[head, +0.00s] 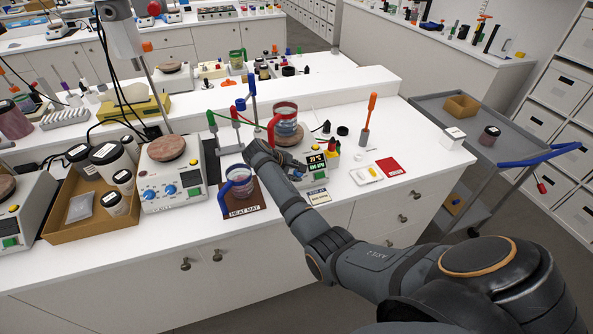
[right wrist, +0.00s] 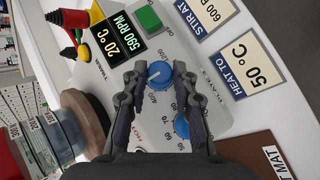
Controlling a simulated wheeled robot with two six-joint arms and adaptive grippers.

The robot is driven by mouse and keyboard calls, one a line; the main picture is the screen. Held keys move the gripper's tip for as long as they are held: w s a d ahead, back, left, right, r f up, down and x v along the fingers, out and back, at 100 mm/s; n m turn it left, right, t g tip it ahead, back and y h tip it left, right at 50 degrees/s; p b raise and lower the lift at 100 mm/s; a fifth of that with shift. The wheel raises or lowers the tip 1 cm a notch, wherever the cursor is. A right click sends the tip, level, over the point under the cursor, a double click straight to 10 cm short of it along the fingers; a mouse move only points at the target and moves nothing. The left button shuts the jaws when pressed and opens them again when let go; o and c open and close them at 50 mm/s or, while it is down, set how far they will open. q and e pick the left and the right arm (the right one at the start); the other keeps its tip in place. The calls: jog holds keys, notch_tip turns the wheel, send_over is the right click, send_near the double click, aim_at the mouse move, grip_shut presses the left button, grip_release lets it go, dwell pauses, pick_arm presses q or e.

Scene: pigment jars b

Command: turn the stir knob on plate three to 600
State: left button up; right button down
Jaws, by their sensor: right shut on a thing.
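Plate three (head: 318,176) is a white hotplate with a round brown top (right wrist: 88,115) and a jar with a red handle (head: 285,124) on it. Its display (right wrist: 112,37) reads 20 °C and 590 RPM. The blue stir knob (right wrist: 158,72) has a white pointer line and sits between the fingertips of my right gripper (right wrist: 161,76), which is shut on it. A second blue knob (right wrist: 182,126) is beside it, partly behind a finger. My left gripper is not in view.
Cards reading "stir at 600" (right wrist: 205,12) and "heat to 50 °C" (right wrist: 237,66) lie in front of the plate. A blue-handled jar (head: 243,182) stands on the heat mat (head: 243,208) to the left. A green button (right wrist: 149,19) is close to the gripper. A white tray (head: 366,175) lies right.

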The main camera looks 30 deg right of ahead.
dwell(0.4)
jog(key=c, duration=1.1)
grip_release()
jog(key=shift+o, duration=0.2)
jog(key=shift+a+r, duration=0.2)
jog(key=shift+r, duration=0.05)
jog(key=v, duration=1.1)
jog(key=shift+r, duration=0.2)
jog(key=shift+d, duration=0.1)
